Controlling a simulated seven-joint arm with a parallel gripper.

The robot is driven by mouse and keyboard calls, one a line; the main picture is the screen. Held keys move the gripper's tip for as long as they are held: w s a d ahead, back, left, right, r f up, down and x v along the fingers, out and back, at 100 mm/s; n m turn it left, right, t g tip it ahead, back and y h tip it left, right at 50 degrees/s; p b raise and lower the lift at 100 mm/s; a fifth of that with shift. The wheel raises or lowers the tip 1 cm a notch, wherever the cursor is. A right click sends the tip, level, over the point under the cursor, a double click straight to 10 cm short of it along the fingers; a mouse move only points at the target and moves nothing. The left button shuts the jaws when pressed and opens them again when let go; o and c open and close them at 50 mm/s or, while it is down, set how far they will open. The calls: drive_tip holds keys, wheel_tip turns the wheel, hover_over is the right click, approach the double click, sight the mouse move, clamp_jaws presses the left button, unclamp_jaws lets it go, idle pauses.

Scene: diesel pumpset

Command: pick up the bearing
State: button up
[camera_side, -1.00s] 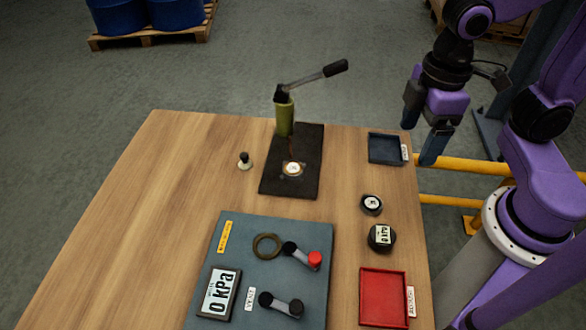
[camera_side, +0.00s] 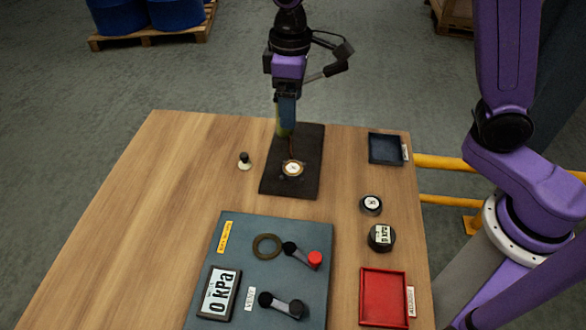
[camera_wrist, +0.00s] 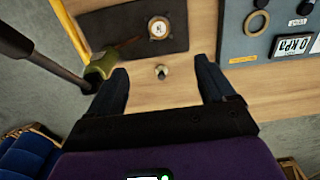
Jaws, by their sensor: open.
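No part is labelled as the bearing, so I cannot be sure which it is. A round brass-rimmed piece with a white face (camera_side: 292,169) lies on the black plate (camera_side: 306,142); it also shows at the top of the wrist view (camera_wrist: 158,28). A small dark-and-pale knob-like piece (camera_side: 244,161) stands on the wood left of the plate. In the wrist view this small piece (camera_wrist: 161,72) appears between my fingertips. My gripper (camera_side: 287,118) is open and empty, raised above the far end of the plate, in front of the green jack.
The green jack (camera_wrist: 101,69) with its dark lever (camera_wrist: 40,58) is close beside my gripper. The blue-grey board (camera_side: 225,265) holds a ring and handles. The table's left is clear.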

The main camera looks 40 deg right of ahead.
hover_over(293, 168)
wheel_tip(293, 168, down, 12)
drive_tip(key=shift+w+a+f, duration=0.1)
drive_tip(key=shift+f, duration=2.6)
drive_tip(key=c, duration=1.2)
